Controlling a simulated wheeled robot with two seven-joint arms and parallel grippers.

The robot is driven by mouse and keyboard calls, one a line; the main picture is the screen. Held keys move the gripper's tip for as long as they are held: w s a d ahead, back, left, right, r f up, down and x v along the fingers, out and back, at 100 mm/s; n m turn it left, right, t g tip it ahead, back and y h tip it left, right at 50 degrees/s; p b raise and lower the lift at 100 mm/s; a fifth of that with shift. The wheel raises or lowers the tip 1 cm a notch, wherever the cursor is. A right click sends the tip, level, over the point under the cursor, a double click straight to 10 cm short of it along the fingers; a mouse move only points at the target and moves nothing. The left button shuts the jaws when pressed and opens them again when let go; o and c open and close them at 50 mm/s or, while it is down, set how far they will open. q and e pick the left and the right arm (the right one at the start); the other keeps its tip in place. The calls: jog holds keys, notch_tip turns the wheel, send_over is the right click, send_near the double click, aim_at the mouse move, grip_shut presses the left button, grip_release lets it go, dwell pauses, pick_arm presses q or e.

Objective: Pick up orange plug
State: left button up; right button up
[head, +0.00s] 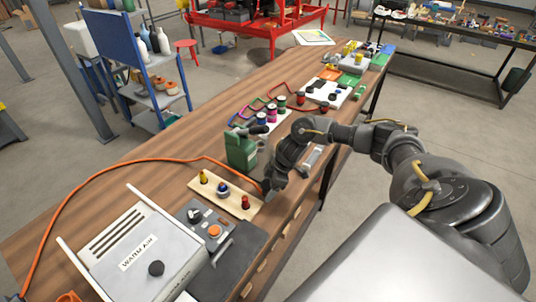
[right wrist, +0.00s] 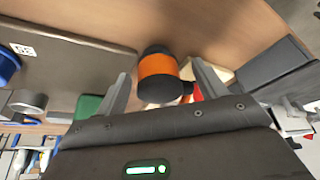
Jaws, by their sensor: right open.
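The orange plug (right wrist: 158,68), a short cylinder with an orange band and black ends, shows in the right wrist view. It lies between and slightly beyond the fingertips of my right gripper (right wrist: 163,82). The fingers are apart, one on each side of it, and I cannot tell whether either touches it. In the head view my right gripper (head: 268,187) is low over the bench edge, beside the wooden strip. I cannot make out the plug there; the gripper and arm may hide it. My left gripper is not in view.
A dark control box (head: 207,226) and a white heater-like box (head: 150,255) are at the front left. An orange hose (head: 120,166) runs across the bench.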

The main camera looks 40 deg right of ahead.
aim_at(267, 183)
jog(key=c, duration=1.2)
jog(key=shift+c, duration=0.2)
jog(key=shift+r, duration=0.15)
jog(key=shift+r, duration=0.25)
notch_tip(267, 183, up, 2)
jog(key=shift+r+b, duration=0.1)
jog(key=shift+b, duration=0.65)
jog(key=s+a+r+b, duration=0.1)
jog(key=s+r+b, duration=0.1)
jog(key=s+r, duration=0.8)
jog(key=s, duration=0.4)
